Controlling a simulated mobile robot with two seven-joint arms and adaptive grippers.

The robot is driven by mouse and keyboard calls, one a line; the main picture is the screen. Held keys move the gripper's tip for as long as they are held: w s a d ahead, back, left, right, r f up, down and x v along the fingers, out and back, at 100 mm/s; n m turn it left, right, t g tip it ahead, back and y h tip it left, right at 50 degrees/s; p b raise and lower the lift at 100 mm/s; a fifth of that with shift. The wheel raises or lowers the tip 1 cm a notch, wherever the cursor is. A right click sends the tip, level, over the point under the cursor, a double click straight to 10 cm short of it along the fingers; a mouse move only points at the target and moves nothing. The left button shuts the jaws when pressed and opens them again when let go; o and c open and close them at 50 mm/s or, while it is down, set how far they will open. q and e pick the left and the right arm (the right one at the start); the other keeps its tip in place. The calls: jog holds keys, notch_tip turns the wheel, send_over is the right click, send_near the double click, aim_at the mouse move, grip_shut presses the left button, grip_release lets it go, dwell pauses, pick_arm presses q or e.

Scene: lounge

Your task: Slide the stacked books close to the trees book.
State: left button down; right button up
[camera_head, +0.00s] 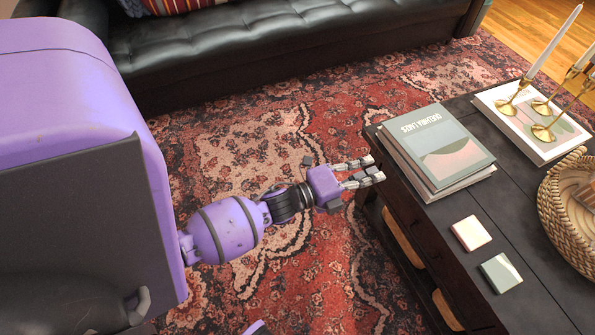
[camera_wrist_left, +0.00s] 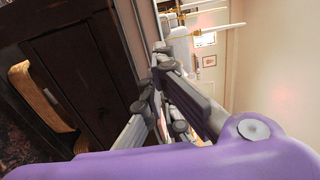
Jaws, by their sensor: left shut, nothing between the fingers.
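The stacked books (camera_head: 435,152) lie flat on the dark table, near its left edge. The top one has a grey-green cover with a pinkish picture. Another flat book (camera_head: 508,123) lies to the right under brass candlesticks. It may be the trees book, but its cover is partly hidden. A strip of bare table separates it from the stack. My left gripper (camera_head: 374,169) is shut and empty, just left of the stack by the table's edge. Its fingers also show in the left wrist view (camera_wrist_left: 155,82). Whether they touch the stack is unclear. My right gripper is out of view.
A pink coaster (camera_head: 471,233) and a pale green coaster (camera_head: 501,272) lie in front of the stack on the table (camera_head: 440,232). A woven basket (camera_head: 556,215) stands at the right. Tall candlesticks (camera_head: 514,108) stand on the right-hand book. A black sofa (camera_head: 270,45) is behind.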

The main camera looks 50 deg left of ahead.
aim_at(407, 156)
pick_arm(q)
jog(key=b+x, duration=0.1)
jog(key=x, duration=0.7)
jog(key=shift+w+d+f+b, duration=0.15)
jog(key=shift+w+b, duration=0.25)
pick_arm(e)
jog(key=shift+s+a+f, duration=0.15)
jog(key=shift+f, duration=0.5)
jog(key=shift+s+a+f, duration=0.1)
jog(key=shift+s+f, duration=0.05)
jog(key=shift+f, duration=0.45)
